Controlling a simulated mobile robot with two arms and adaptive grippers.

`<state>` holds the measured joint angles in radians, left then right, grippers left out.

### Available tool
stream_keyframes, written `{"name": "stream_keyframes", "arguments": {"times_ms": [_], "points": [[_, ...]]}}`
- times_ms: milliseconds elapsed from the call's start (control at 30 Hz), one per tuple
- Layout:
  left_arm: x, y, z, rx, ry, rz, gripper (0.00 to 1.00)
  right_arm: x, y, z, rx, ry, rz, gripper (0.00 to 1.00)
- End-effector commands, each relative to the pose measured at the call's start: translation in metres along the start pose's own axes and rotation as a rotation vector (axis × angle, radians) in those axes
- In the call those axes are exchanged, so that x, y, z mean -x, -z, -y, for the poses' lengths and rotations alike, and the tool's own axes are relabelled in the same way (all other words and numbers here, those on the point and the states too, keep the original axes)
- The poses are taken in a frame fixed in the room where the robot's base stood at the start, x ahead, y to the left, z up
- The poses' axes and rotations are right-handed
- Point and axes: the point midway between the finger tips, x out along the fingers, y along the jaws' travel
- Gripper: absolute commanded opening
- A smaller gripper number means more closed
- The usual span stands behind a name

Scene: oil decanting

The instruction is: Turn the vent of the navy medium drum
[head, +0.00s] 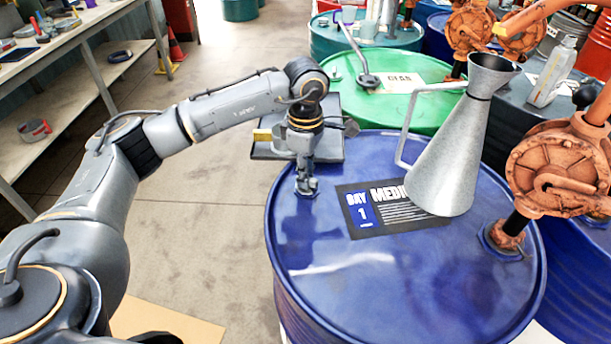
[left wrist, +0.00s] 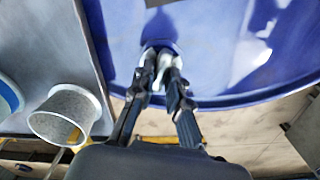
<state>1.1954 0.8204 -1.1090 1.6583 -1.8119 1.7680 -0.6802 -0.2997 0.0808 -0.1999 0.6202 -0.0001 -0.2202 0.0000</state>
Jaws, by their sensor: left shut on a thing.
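The navy medium drum (head: 400,285) stands upright in front of me with a black label (head: 385,215) on its lid. My left gripper (head: 307,190) reaches down to the lid near its left edge. In the left wrist view, the fingers of my left gripper (left wrist: 160,72) are closed around the small vent on the navy lid (left wrist: 215,40). The fingers hide most of the vent. My right gripper is in neither view.
A metal pouring can (head: 450,150) stands on the lid, and an orange pump (head: 560,170) rises at its right. A green drum (head: 420,75) is behind. A workbench (head: 90,50) stands at the left, with clear floor (head: 200,235) between.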

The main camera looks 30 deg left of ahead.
Motion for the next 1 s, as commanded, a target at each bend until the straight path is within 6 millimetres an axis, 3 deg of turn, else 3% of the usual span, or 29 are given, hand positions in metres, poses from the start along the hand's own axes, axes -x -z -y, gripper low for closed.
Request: {"name": "stream_keyframes", "arguments": {"times_ms": [467,500,600,1000], "points": [[0.0011,-0.0008,-0.0006,-0.018,-0.003,0.003,0.0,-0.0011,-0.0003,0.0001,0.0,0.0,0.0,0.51],[0.0011,-0.0008,-0.0006,-0.018,-0.003,0.003,0.17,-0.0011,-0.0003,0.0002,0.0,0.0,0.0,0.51],[0.001,-0.0008,-0.0005,-0.017,-0.002,0.002,0.37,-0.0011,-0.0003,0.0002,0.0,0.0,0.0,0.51],[0.0066,-0.0005,-0.0006,-0.015,-0.002,0.002,0.38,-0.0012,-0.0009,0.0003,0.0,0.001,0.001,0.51]]}}
